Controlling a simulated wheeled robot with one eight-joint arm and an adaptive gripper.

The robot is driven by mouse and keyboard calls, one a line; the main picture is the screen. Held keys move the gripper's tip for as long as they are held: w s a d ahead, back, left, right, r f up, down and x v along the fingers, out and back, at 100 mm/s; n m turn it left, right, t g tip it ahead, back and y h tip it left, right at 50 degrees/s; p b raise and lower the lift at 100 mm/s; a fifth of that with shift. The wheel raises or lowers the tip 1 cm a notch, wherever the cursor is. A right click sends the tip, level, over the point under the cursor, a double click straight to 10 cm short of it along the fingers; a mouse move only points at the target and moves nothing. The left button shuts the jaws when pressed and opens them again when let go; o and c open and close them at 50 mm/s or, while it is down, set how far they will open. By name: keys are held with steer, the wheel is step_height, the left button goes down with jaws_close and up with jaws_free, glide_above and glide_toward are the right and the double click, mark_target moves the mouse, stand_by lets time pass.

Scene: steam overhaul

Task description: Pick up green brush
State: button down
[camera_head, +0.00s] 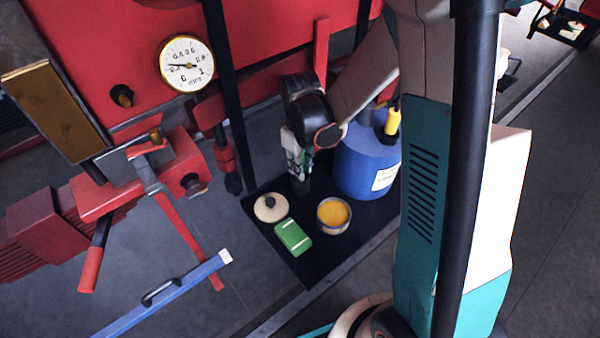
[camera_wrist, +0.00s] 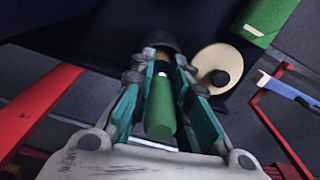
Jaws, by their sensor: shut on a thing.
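The green brush (camera_wrist: 160,112) is between the fingers of my gripper (camera_wrist: 162,75) in the wrist view. Its green cylindrical handle points toward the camera, with a pale band and a dark part at the far end. In the head view my gripper (camera_head: 298,160) is shut and points down over the black tray (camera_head: 282,265). A dark cylindrical part of the brush (camera_head: 301,186) shows below the fingers. I cannot tell whether it touches the tray.
On the tray are a green block with pale bands (camera_head: 293,238), a cream round lid with a dark knob (camera_head: 271,207), a bowl of yellow stuff (camera_head: 333,215) and a blue container (camera_head: 367,165). Red machinery (camera_head: 270,40) with a gauge (camera_head: 187,64) stands behind. A blue bar (camera_head: 165,295) lies left.

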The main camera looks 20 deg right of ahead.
step_height(320, 180, up, 20)
steer(key=p, duration=0.4)
stand_by(0.3)
stand_by(0.7)
